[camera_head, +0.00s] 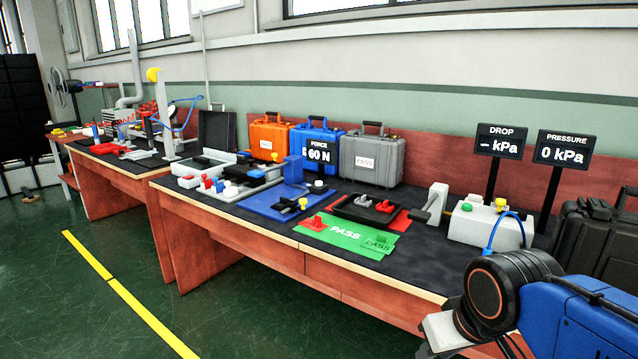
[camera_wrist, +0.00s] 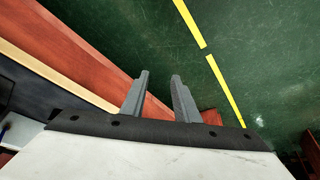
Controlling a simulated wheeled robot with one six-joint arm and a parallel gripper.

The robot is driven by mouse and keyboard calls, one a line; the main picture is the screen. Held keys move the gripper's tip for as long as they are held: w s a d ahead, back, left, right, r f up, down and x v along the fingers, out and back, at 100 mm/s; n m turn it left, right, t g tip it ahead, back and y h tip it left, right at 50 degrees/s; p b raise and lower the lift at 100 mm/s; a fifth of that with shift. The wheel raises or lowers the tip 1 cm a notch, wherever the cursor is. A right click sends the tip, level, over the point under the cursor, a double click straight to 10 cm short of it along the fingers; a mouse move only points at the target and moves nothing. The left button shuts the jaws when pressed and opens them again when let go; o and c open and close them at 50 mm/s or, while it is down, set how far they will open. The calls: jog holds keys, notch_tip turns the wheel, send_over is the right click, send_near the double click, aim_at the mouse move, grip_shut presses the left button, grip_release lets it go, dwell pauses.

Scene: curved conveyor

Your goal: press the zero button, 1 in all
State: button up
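No button with a readable "zero" label shows, so I cannot tell which one is the zero button. A white pressure box (camera_head: 487,226) at the right carries a green button (camera_head: 467,207) and a yellow knob (camera_head: 501,203). My gripper (camera_wrist: 160,76) shows in the wrist view with its two grey fingers apart and nothing between them. It points at the floor beside the bench edge, away from the buttons. In the head view its fingers are not clear.
Signs read DROP (camera_head: 499,141) and PRESSURE 0 kPa (camera_head: 563,149). Green PASS mats (camera_head: 340,233) lie at the bench front. Orange (camera_head: 269,137), blue (camera_head: 316,150) and grey cases (camera_head: 371,158) stand behind. The green floor (camera_head: 80,300) in front is clear.

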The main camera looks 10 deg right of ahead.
grip_shut()
dwell(1.5)
